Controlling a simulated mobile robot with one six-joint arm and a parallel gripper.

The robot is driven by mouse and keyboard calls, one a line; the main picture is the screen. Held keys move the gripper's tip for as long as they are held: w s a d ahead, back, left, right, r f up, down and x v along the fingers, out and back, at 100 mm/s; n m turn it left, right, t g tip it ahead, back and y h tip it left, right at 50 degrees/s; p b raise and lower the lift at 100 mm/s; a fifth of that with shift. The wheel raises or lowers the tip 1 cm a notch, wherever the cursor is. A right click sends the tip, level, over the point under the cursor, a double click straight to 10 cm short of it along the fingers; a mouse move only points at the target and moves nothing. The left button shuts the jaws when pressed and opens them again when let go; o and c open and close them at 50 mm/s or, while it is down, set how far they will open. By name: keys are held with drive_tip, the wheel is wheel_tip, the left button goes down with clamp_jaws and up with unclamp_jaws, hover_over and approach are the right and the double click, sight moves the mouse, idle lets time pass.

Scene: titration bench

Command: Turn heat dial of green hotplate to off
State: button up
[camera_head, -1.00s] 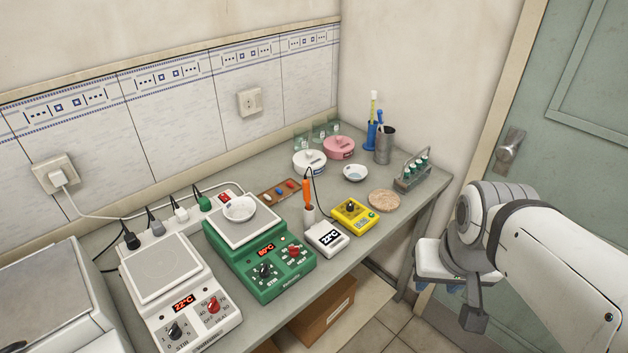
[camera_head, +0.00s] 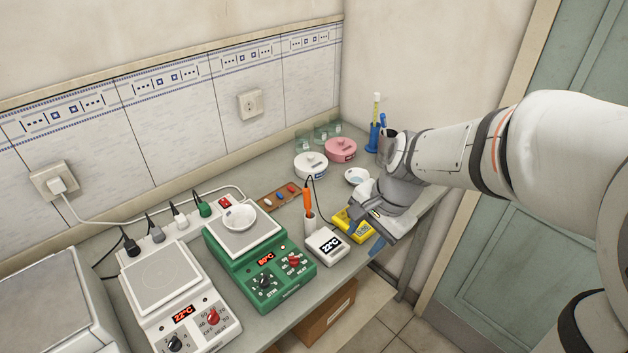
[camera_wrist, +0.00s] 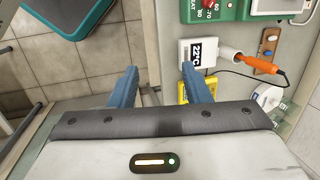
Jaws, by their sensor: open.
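The green hotplate (camera_head: 278,284) stands on the bench with a white dish (camera_head: 238,217) on its plate. Its display reads about 80°C. Its red heat dial (camera_head: 294,262) is on the right of the front panel, with a black stir dial (camera_head: 264,283) to its left. The wrist view shows the red dial (camera_wrist: 208,4) only partly at the top edge. My gripper (camera_head: 375,235) is over the bench's front edge, right of the hotplate, apart from it and empty. In the wrist view its blue fingers (camera_wrist: 163,88) are spread open.
A white meter reading 22°C (camera_head: 327,244), an orange probe (camera_head: 308,203) and a yellow device (camera_head: 352,224) lie between my gripper and the hotplate. A white hotplate (camera_head: 190,315) stands to the left.

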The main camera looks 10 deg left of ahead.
sight(295, 257)
drive_tip(key=w+a+f+m, duration=0.1)
drive_tip(key=a+f+m, duration=0.1)
drive_tip(key=a+f, duration=0.2)
drive_tip(key=w+a+f+m+g+y+p, duration=0.1)
drive_tip(key=a+f+m, duration=0.2)
drive_tip(key=a+f, duration=0.2)
drive_tip(key=w+a+f+m+g+p, duration=0.1)
drive_tip(key=w+a+f+m, duration=0.1)
drive_tip(key=a+f, duration=0.2)
drive_tip(key=shift+a+f+y, duration=0.3)
drive_tip(key=shift+a, duration=0.5)
clamp_jaws()
